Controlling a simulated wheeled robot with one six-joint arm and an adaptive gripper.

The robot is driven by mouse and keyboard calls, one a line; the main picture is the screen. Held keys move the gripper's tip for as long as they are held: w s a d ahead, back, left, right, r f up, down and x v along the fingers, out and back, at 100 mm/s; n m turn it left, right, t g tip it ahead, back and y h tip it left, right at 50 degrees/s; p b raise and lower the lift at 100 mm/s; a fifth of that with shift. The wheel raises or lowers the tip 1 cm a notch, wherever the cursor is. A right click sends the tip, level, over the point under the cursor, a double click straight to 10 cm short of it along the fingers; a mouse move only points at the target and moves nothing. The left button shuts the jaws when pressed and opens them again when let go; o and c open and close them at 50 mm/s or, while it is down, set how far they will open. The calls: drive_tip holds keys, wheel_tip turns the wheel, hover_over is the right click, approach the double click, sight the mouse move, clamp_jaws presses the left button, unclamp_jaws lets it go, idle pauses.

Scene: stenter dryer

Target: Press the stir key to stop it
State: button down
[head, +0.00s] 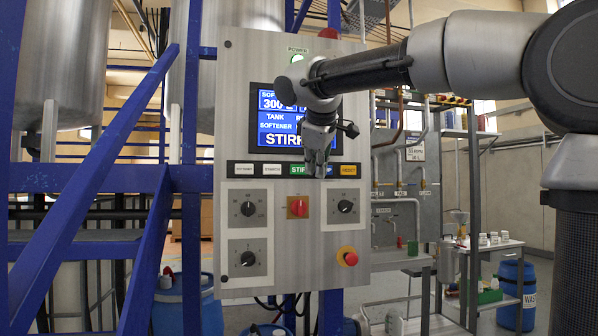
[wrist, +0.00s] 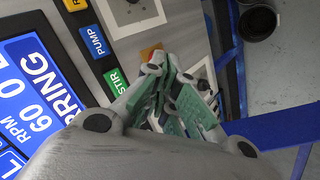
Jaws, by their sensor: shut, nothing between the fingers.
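The green STIR key (head: 298,170) sits in the key row under the blue screen (head: 268,104) of a grey control panel. It also shows in the wrist view (wrist: 115,80), left of my fingers. My gripper (head: 318,174) is shut and empty, pointing down in front of the key row. It covers the right end of the STIR key and most of the blue PUMP key, which shows in the wrist view (wrist: 95,41). I cannot tell whether the fingertips touch the panel. The screen, partly hidden by my arm, shows large letters ending in "RING" in the wrist view.
A yellow key (head: 348,170) is right of my gripper. Below are black dials (head: 345,206), a red switch (head: 298,207) and a red emergency button (head: 347,256). Blue stair rails (head: 110,160) stand left of the panel.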

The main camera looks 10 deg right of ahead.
drive_tip(key=w, duration=0.8)
drive_tip(key=shift+w, duration=0.15)
drive_tip(key=shift+w, duration=0.1)
idle(1.2)
drive_tip(key=shift+w, duration=0.3)
drive_tip(key=shift+w, duration=0.5)
idle(0.7)
drive_tip(key=shift+s, duration=0.9)
drive_tip(key=shift+s, duration=0.1)
drive_tip(key=s, duration=0.5)
